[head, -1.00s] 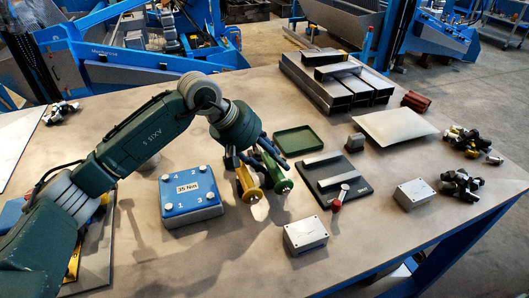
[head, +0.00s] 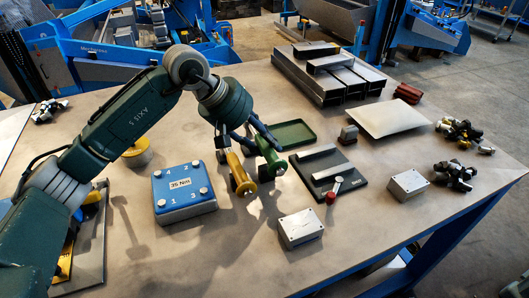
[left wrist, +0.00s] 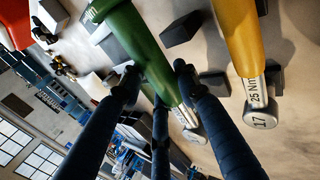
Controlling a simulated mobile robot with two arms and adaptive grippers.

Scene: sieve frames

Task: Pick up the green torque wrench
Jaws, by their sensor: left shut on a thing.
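The green torque wrench (head: 271,160) is at the middle of the table in the head view, tilted. My left gripper (head: 252,137) is above it, its blue fingers around the green handle. In the left wrist view the fingers of my left gripper (left wrist: 158,78) close on the green wrench (left wrist: 143,45), with its silver end past them. A yellow wrench (head: 241,174) is close beside it and is also at the right of the left wrist view (left wrist: 240,35). Whether the green wrench touches anything below is unclear. My right gripper is not in view.
A blue-topped box marked 35 Nm (head: 184,195) stands left of the wrenches. Metal channels (head: 330,75) lie at the back.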

